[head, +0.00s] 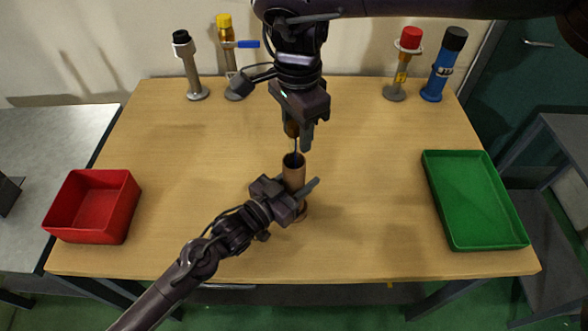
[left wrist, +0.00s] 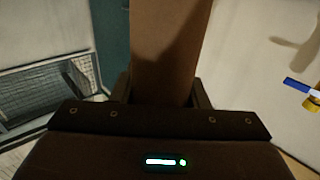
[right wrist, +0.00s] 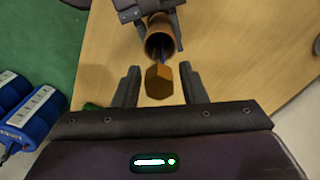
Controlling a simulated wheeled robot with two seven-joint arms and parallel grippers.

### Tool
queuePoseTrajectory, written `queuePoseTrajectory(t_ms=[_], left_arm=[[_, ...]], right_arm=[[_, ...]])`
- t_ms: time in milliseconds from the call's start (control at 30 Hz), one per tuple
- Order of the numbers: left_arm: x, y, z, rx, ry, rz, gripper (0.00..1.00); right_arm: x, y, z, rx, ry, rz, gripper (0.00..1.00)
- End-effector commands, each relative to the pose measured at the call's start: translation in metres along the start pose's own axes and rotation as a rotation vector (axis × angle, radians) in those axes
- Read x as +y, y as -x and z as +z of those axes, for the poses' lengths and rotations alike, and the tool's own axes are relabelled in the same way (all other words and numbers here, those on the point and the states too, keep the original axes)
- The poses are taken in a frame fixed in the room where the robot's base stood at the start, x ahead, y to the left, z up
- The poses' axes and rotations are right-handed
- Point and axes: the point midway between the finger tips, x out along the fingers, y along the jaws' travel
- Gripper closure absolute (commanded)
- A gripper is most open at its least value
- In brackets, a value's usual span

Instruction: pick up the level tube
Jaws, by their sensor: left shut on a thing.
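A brown upright tube (head: 294,173) with an open top stands near the middle of the table. My left gripper (head: 296,190) is shut on it from the left; the tube fills the gap between the fingers in the left wrist view (left wrist: 168,50). A brown hexagonal cap (right wrist: 158,82) with a thin dark rod below it sits just above the tube's mouth (right wrist: 160,46). My right gripper (right wrist: 162,88) is above, open, its fingers on either side of the cap with gaps. The rod's lower end is hidden in the tube. Which piece is the level tube I cannot tell.
A red bin (head: 92,207) stands at the left and a green tray (head: 473,244) at the right. Along the back stand a black-topped cylinder (head: 191,70), a yellow-topped one (head: 228,55), a red-topped one (head: 400,70) and a blue one (head: 441,72). The table between is clear.

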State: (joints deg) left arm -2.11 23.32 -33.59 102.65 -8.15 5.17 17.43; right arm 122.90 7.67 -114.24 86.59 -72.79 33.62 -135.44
Motion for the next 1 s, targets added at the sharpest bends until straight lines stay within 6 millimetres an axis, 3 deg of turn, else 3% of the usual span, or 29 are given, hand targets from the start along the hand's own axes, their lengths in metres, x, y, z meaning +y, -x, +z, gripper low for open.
queuePoseTrajectory(t_ms=[33,300,767,867,1000], left_arm=[[0.000,0.000,0.000,0.000,0.000,0.000,1.00],[0.000,0.000,0.000,0.000,0.000,0.000,1.00],[0.000,0.000,0.000,-0.001,0.000,0.000,1.00],[0.000,0.000,0.000,-0.001,0.000,0.000,1.00],[0.000,0.000,0.000,-0.001,0.000,0.000,1.00]], right_arm=[[0.000,0.000,0.000,0.000,0.000,0.000,0.68],[0.000,0.000,0.000,0.000,0.000,0.000,1.00],[-0.001,0.009,0.000,0.001,-0.001,-0.002,1.00],[-0.001,0.025,0.000,0.002,-0.001,-0.005,1.00],[-0.002,0.060,0.000,0.004,-0.002,-0.007,1.00]])
